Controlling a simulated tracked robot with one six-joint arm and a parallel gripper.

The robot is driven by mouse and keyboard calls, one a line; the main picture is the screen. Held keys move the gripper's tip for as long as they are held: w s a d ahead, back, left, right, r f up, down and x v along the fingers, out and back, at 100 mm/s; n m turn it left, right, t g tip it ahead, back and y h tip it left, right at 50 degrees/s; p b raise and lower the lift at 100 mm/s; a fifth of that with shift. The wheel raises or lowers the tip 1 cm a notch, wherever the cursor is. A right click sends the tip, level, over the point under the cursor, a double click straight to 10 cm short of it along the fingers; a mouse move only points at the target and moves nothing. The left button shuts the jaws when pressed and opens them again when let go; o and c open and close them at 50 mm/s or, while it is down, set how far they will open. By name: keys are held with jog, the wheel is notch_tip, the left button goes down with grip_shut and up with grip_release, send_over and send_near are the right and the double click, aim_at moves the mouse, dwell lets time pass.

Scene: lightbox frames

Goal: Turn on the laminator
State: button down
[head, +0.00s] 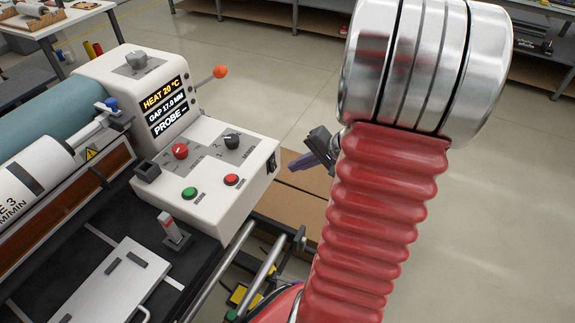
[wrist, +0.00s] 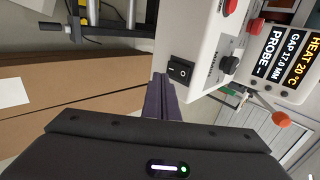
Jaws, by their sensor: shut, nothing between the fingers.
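The laminator (head: 215,190) stands at the left in the head view, a white control box with red and black knobs, a green and a red button. Its display (head: 166,105) is lit and reads HEAT 20 °C, GAP 17.0 MM, PROBE. A black rocker switch (head: 271,162) is on the box's right side face; the wrist view shows the switch (wrist: 180,72) marked with I and O. My gripper (head: 305,163) is shut and empty, to the right of the switch. In the wrist view the purple fingertips (wrist: 160,78) are just beside the switch; contact cannot be told.
A lever with an orange ball (head: 220,72) sticks out behind the control box. A cardboard box (head: 300,195) lies below and right of the laminator. Metal rails (head: 262,270) run along the front. Open floor lies at the right.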

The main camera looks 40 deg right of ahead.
aim_at(273, 164)
jog(key=v, duration=0.9)
jog(key=shift+s, duration=0.15)
jog(key=shift+s+a+f, duration=0.1)
jog(key=shift+s+f, duration=0.1)
jog(key=shift+f, duration=0.45)
jog(key=w+r+x, duration=0.2)
jog(key=x, duration=1.1)
jog(key=shift+a, duration=0.3)
